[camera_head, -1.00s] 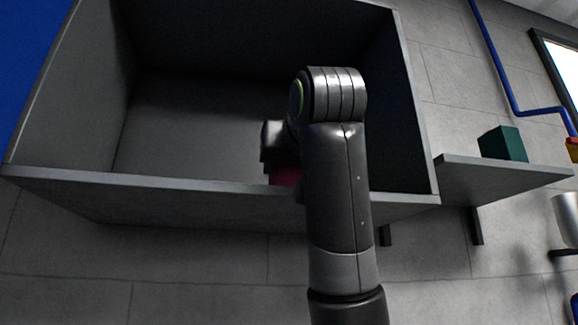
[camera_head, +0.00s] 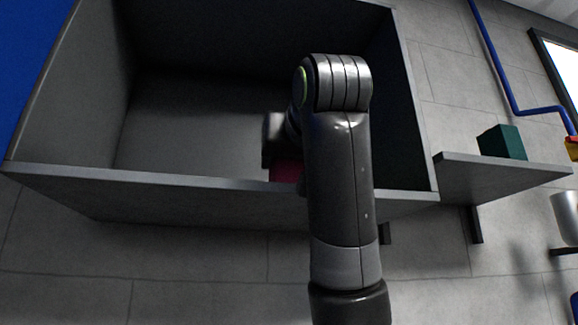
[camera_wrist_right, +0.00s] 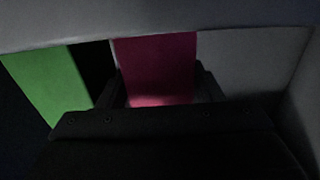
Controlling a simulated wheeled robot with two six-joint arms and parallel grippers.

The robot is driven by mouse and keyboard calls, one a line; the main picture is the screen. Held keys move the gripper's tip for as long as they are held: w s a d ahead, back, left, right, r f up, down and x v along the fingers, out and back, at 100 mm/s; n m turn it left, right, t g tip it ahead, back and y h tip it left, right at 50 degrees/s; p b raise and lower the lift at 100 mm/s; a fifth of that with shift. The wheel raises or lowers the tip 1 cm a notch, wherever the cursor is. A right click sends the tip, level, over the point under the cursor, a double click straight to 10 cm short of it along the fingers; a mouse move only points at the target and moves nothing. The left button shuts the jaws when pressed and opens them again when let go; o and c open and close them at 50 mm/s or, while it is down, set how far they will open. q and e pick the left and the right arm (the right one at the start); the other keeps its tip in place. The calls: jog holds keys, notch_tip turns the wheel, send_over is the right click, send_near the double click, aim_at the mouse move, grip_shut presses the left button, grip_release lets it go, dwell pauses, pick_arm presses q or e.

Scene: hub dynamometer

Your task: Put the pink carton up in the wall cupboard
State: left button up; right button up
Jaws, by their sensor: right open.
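The pink carton (camera_head: 286,172) stands inside the open grey wall cupboard (camera_head: 190,185), just behind its front lower edge, partly hidden by my right arm. In the right wrist view, the carton (camera_wrist_right: 157,65) shows between the two dark fingers of my right gripper (camera_wrist_right: 160,88), which is open. Its lower part is hidden by the gripper body, and I cannot tell whether a finger touches it. In the head view my right gripper (camera_head: 273,143) is inside the cupboard, mostly hidden behind my wrist. My left gripper is not in view.
The cupboard's left side is empty and clear. A shelf (camera_head: 500,178) with a dark green box (camera_head: 502,142) is to the right of the cupboard. A green surface (camera_wrist_right: 45,85) shows left of the carton in the wrist view. A blue pipe (camera_head: 497,65) runs along the wall.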

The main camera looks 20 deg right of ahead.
jog(key=s+b, duration=0.1)
jog(key=s, duration=0.1)
jog(key=s+a+b, duration=0.1)
jog(key=s+b, duration=0.1)
jog(key=s, duration=0.1)
jog(key=s+b, duration=0.2)
jog(key=s, duration=0.1)
jog(key=shift+s+a+f, duration=0.1)
jog(key=shift+a+f, duration=0.15)
jog(key=shift+a, duration=0.15)
jog(key=shift+s+a+r+b, duration=0.15)
jog(key=shift+s+b, duration=0.25)
jog(key=shift+s, duration=0.25)
jog(key=shift+s+a+r+b, duration=0.1)
jog(key=shift+s+b, duration=0.3)
jog(key=shift+s, duration=0.2)
jog(key=shift+w, duration=0.1)
